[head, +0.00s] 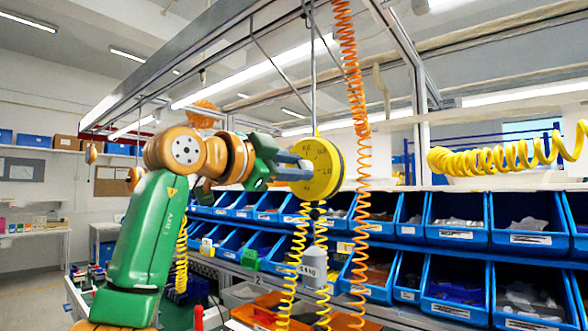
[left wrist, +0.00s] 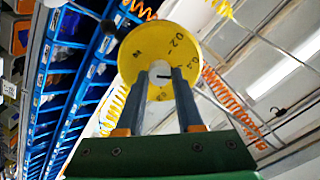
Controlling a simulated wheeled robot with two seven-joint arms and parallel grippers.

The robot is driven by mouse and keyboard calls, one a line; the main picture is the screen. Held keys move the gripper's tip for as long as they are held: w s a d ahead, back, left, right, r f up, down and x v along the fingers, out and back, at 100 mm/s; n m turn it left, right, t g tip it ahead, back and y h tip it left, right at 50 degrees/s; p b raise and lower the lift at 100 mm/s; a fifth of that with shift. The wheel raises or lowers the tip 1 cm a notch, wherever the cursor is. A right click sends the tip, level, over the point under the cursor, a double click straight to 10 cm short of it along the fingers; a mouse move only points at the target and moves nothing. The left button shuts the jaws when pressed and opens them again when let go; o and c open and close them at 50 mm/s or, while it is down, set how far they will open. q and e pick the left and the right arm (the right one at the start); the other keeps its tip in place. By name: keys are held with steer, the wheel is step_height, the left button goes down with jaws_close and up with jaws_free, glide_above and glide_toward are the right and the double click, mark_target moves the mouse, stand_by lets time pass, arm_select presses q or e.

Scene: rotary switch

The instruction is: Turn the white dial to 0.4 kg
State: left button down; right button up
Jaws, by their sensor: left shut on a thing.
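A round yellow disc with black scale marks (head: 328,182) hangs from an overhead rail in the head view. In the left wrist view the same yellow disc (left wrist: 135,65) faces the camera, and a white dial (left wrist: 160,81) sits at its middle. My left gripper (head: 303,166) reaches the disc's face from the left. In the left wrist view its two grey-blue fingers (left wrist: 161,88) are on either side of the white dial, shut on it. The fingers hide part of the dial and scale, and the dial's reading cannot be made out. My right gripper is not in view.
A grey weight labelled in kg (head: 315,268) hangs below the disc. An orange coiled hose (head: 362,150) hangs close to its right, and yellow coils (head: 292,262) hang below. Racks of blue bins (head: 460,232) stand behind. An orange bin (head: 268,306) is lower down.

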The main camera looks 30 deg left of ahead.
arm_select(q)
steer(key=shift+r+n, duration=0.15)
steer(key=shift+n, duration=1.65)
steer(key=c, duration=0.8)
jaws_free()
steer(key=shift+c, duration=0.2)
steer(key=o, duration=0.3)
steer(key=shift+w, duration=0.1)
